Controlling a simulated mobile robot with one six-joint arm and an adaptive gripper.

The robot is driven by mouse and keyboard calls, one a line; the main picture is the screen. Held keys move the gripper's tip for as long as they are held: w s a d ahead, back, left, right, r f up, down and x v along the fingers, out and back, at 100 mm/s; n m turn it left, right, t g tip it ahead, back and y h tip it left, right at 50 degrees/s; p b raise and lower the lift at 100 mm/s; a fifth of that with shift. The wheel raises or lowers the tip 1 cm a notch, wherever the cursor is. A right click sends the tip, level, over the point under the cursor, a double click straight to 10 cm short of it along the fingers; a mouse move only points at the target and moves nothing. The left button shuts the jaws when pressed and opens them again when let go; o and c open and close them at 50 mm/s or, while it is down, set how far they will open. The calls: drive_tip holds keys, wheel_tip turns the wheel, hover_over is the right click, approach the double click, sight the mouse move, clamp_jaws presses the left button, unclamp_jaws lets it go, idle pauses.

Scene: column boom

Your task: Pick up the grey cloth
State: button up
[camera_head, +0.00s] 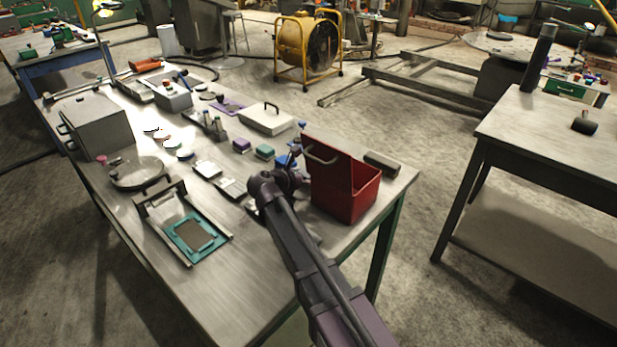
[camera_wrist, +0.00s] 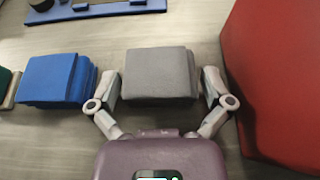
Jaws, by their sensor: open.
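The grey cloth (camera_wrist: 158,73) is a folded, squarish stack lying on the metal table, seen in the wrist view. My gripper (camera_wrist: 160,88) is open, with one finger on each side of the cloth. The fingers look close to its left and right edges; I cannot tell whether they touch it. In the head view my arm reaches over the table, and the grey cloth and fingertips are hidden behind the arm and the red box.
A red box (camera_head: 343,190) with a raised lid stands just right of my gripper; its wall also shows in the wrist view (camera_wrist: 275,75). A folded blue cloth (camera_wrist: 55,78) lies to the left. Green (camera_head: 264,151) and purple (camera_head: 241,144) folded pieces lie farther along the table.

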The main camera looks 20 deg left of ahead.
drive_tip(key=shift+c, duration=0.2)
drive_tip(key=c, duration=0.8)
drive_tip(key=shift+r, duration=0.15)
wheel_tip(320, 180, up, 3)
drive_tip(key=p, duration=0.3)
drive_tip(key=shift+r+p, duration=0.15)
drive_tip(key=shift+p, duration=0.15)
drive_tip(key=s+a, duration=0.2)
drive_tip(key=a, duration=0.2)
drive_tip(key=s+a+r+p, duration=0.1)
drive_tip(key=s+a, duration=0.2)
drive_tip(key=a, duration=0.2)
drive_tip(key=s+a, duration=0.3)
drive_tip(key=a, duration=0.2)
drive_tip(key=shift+r, duration=0.2)
